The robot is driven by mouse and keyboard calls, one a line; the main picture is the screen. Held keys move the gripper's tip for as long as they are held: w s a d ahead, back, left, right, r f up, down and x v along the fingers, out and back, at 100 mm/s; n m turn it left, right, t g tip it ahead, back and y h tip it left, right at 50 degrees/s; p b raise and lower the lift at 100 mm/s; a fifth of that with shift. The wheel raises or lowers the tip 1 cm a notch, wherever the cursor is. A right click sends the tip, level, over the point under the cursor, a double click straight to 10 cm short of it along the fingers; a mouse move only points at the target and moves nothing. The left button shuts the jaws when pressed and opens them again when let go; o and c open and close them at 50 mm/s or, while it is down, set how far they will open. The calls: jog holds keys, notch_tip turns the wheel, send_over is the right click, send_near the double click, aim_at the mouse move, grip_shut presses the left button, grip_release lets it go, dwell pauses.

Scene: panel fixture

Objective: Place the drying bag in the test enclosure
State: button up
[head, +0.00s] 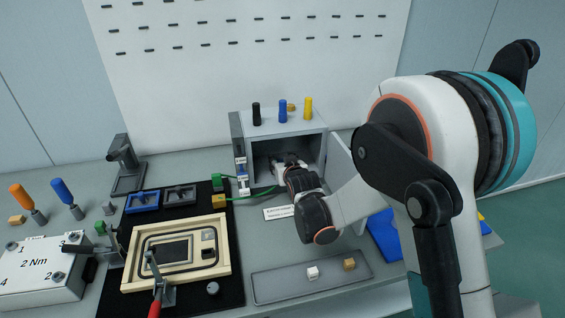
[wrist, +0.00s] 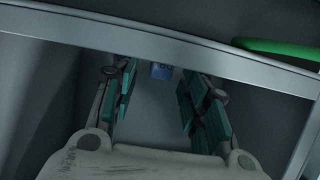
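The test enclosure (head: 309,144) is a grey box with an open front at the back of the bench, its door (head: 344,168) swung out to the right. My gripper (head: 283,160) reaches into its opening; the arm hides part of the inside. In the wrist view my gripper (wrist: 156,82) has its two teal-padded fingers spread, with nothing between the pads. A small blue item with pale marks (wrist: 161,71) shows just beyond the fingertips, inside the enclosure. It may be the drying bag, but it is too small to tell. The enclosure's front edge (wrist: 150,38) crosses the wrist view.
A green cable (head: 258,192) runs by the enclosure's left front. A framed panel fixture (head: 133,279) with a red-handled clamp (head: 155,302) stands left. Several coloured handles stand atop the enclosure.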

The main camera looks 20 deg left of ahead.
jog(key=shift+s+d+r, duration=0.1)
jog(key=shift+s+r, duration=0.05)
jog(key=shift+r, duration=0.05)
jog(key=p+v, duration=0.4)
jog(key=v, duration=0.7)
jog(key=shift+s+d, duration=0.15)
jog(key=shift+s, duration=0.15)
